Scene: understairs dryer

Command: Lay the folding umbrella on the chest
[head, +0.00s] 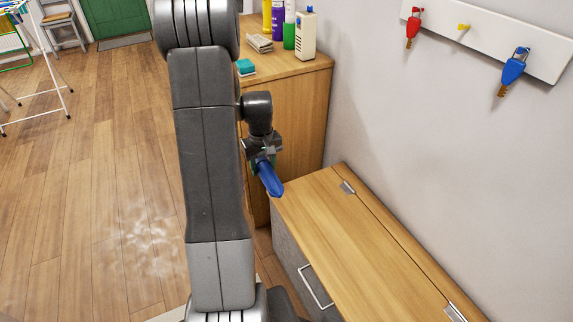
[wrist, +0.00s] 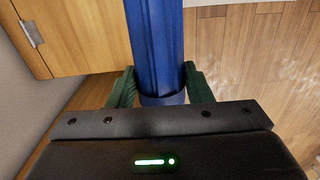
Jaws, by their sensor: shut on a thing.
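The blue folding umbrella (head: 269,179) is held in my gripper (head: 261,160), near the far left corner of the chest (head: 345,235). In the wrist view the umbrella (wrist: 155,45) runs up from between the green fingers of my gripper (wrist: 162,88), which are shut on it. The chest is low, with a wooden lid and hinges at the wall side. The chest top looks bare. The umbrella seems to be above or just beside the chest's edge; I cannot tell its exact height. Part of the chest front is hidden by my arm.
A wooden cabinet (head: 292,120) stands beyond the chest, with bottles (head: 305,35), a teal sponge (head: 246,67) and folded cloths (head: 260,43) on top. A key rack (head: 490,30) hangs on the right wall. A drying rack (head: 62,60) stands far left. The wooden floor is open at left.

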